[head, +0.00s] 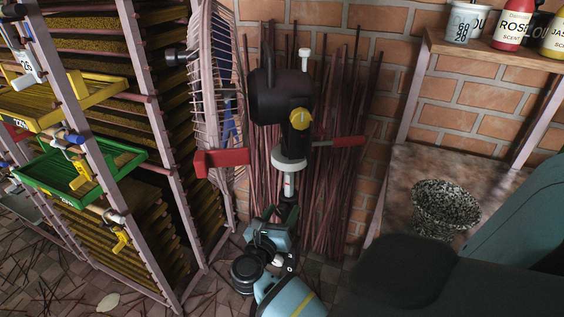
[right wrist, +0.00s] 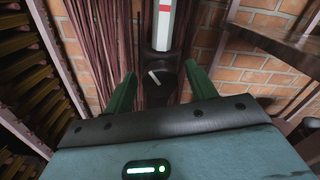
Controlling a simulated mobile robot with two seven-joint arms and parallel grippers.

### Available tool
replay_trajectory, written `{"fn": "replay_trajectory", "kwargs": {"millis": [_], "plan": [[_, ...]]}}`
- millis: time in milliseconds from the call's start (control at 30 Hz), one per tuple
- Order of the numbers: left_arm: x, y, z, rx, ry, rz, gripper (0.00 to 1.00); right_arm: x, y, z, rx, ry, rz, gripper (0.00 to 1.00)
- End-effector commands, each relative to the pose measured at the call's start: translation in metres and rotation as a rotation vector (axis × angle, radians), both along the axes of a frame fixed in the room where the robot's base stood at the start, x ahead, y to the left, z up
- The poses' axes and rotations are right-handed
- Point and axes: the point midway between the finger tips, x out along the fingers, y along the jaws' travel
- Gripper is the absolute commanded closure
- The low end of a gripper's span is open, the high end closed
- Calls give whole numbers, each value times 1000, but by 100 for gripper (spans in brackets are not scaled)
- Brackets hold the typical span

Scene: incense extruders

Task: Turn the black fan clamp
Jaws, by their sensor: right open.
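The black fan clamp (right wrist: 160,80) is a dark collar with a pale-marked knob on the fan's white pole (right wrist: 163,22). In the right wrist view it lies between and beyond the tips of my right gripper's two green fingers. My right gripper (head: 284,214) is open and empty at the lower part of the pole in the head view. I see no contact between the fingers and the clamp. In the head view my gripper hides most of the clamp. My left gripper is not in view.
The fan's cage (head: 212,75) faces a rack (head: 128,60) of incense trays on the left. Incense sticks lean on the brick wall behind. A speckled pot (head: 445,208) and a bottle shelf (head: 470,45) are at right.

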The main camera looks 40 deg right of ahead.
Motion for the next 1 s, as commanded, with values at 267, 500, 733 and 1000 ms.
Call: {"fn": "replay_trajectory", "kwargs": {"millis": [267, 500, 733, 1000], "plan": [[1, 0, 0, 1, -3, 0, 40, 2, -4, 0, 0, 0, 0, 44], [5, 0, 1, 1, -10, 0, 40, 1, -4, 0, 0, 0, 0, 67], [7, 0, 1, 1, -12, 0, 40, 1, -3, 0, 0, 1, 0, 88], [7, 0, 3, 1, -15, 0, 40, 1, -3, 0, -19, 47, 0, 88]]}}
